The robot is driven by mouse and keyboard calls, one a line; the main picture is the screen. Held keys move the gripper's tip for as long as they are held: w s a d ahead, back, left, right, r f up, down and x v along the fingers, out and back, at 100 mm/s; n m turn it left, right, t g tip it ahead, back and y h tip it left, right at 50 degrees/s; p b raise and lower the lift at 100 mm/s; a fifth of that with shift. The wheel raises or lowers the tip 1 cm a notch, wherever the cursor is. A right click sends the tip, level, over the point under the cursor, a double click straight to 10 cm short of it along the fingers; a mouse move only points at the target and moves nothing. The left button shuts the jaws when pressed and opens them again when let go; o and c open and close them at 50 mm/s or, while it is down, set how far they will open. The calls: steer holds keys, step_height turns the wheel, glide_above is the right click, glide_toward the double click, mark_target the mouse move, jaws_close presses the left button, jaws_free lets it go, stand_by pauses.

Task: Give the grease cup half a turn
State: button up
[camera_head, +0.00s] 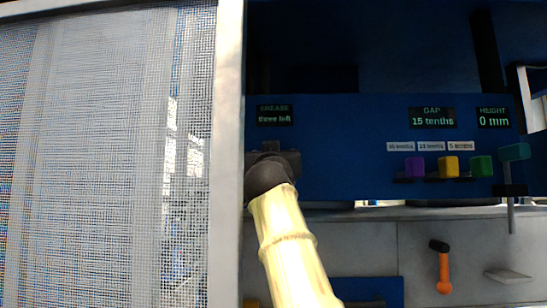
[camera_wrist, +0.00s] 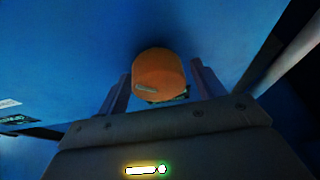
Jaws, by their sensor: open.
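The grease cup (camera_wrist: 158,74) is an orange round knob on the blue panel, with a small pale mark low on its face. It shows in the wrist view between the two fingers of my gripper (camera_wrist: 160,70). The fingers are open, one on each side of the cup, with gaps visible. In the head view my gripper (camera_head: 274,152) is at the panel's left part and my arm hides the cup. Just above it, a small display (camera_head: 275,115) reads "GREASE three left".
A mesh guard (camera_head: 110,150) with a pale frame post (camera_head: 226,150) stands close left of my arm. To the right are purple (camera_head: 414,167), yellow (camera_head: 449,167) and green (camera_head: 480,166) blocks, a teal-handled lever (camera_head: 514,152) and an orange-handled tool (camera_head: 443,270). Displays read "GAP 15 tenths" and "HEIGHT 0 mm".

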steer(key=shift+r+p, duration=3.85)
steer(key=shift+r, duration=0.35)
